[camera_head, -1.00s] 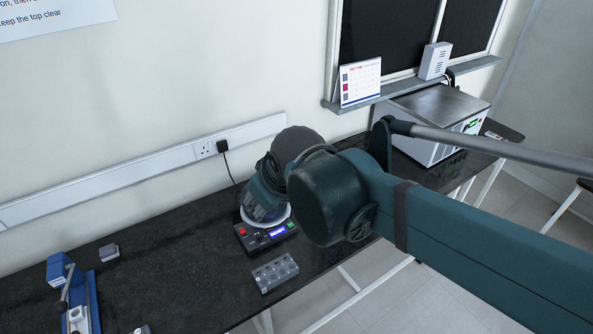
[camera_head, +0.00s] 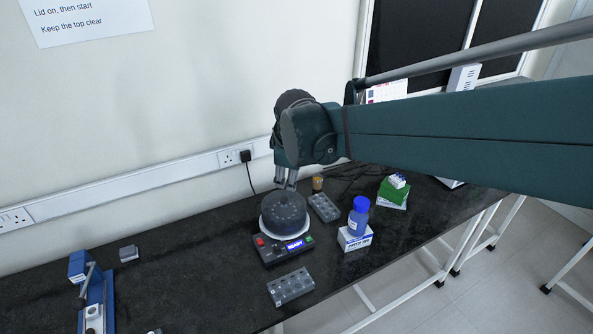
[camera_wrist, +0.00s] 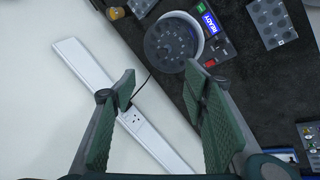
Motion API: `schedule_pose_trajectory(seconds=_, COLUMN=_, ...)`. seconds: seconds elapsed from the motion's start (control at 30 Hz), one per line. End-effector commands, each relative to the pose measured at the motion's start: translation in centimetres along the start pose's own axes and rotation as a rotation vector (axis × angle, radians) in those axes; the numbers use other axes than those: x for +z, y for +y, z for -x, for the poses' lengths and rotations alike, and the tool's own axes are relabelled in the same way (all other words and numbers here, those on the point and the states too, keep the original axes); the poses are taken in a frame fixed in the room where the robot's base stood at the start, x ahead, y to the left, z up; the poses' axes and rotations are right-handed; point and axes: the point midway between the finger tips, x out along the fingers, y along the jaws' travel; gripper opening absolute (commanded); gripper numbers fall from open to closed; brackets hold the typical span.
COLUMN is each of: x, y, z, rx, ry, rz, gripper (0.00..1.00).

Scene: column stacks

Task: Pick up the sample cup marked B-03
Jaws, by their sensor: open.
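No mark B-03 can be read in either view. A small amber cup-like item (camera_head: 317,183) stands on the bench behind the round device; an amber item also shows at the top edge of the wrist view (camera_wrist: 115,12). I cannot tell whether it is the sample cup. My gripper (camera_head: 287,180) hangs above and behind the round device with the dark lid (camera_head: 284,210). In the wrist view my gripper (camera_wrist: 160,84) is open and empty, with the wall socket strip (camera_wrist: 105,85) and bench edge beyond its fingers.
The device's panel (camera_head: 290,248) reads READY. Grey racks stand behind it (camera_head: 324,207) and in front (camera_head: 290,287).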

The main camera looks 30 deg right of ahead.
Motion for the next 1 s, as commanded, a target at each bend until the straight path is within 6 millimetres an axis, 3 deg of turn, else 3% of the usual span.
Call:
schedule_pose_trajectory(seconds=0.57, x=0.1, y=7.7, z=-8.4, rx=-0.035, ry=-0.090, rz=0.373, gripper=0.44)
schedule_pose_trajectory(seconds=1.0, x=1.4, y=12.5, z=-16.1, rx=-0.087, ry=-0.148, rz=0.654, gripper=0.44)
